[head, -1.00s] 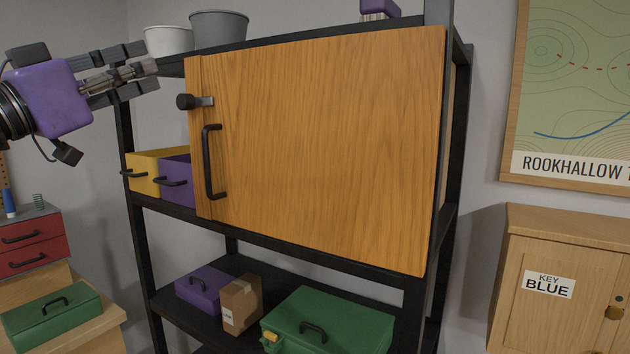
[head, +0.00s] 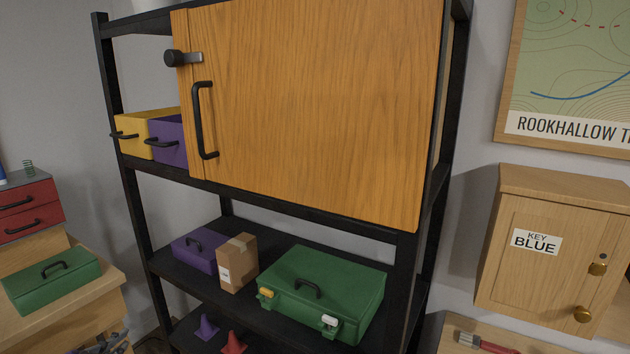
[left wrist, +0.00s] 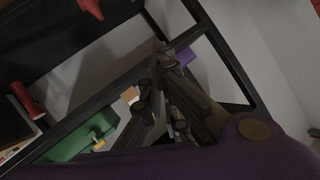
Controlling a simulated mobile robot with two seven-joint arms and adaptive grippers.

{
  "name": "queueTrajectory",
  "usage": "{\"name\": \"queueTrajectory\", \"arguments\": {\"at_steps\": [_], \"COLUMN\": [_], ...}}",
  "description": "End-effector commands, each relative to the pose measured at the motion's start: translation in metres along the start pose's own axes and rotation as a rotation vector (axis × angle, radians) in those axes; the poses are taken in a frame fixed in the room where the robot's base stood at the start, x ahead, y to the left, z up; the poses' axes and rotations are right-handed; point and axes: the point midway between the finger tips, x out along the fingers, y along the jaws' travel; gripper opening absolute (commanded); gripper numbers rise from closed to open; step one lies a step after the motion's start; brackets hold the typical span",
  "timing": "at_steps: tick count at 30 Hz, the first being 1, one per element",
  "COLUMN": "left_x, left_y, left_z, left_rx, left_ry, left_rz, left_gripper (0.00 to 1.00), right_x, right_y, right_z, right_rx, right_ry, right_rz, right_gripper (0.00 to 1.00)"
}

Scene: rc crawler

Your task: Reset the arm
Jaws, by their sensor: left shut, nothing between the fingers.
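My left gripper (left wrist: 162,52) shows in the left wrist view, with its dark fingers drawn together and nothing between them. It points toward the top of that picture, over a dark background of shelf frame bars. My left arm and gripper are not visible in the head view. My right gripper is in neither view.
A black shelf rack carries a wooden cabinet door (head: 310,100), a yellow box (head: 143,136) and a purple box (head: 170,140). A green case (head: 320,290) and a cardboard box (head: 238,263) sit lower. A key cabinet (head: 550,250) hangs at right.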

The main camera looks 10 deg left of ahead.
Motion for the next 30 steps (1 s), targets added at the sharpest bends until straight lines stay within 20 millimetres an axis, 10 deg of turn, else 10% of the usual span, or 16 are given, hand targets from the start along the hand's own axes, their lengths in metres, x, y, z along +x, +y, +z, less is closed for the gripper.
{"name": "queueTrajectory", "arguments": {"at_steps": [9, 18, 30], "left_x": [-0.055, -0.119, -0.138], "left_y": [0.198, 0.364, 0.394], "left_z": [0.141, 0.168, 0.169], "left_rx": [-0.091, -0.294, -0.373], "left_ry": [-0.229, -0.347, -0.381], "left_rz": [0.141, 0.257, 0.265], "left_gripper": [0.00, 0.00, 0.00], "right_x": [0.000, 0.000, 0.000], "right_y": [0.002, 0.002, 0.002], "right_z": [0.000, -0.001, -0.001], "right_rx": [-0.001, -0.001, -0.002], "right_ry": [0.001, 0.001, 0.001], "right_rz": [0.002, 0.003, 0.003], "right_gripper": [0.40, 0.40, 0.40]}}
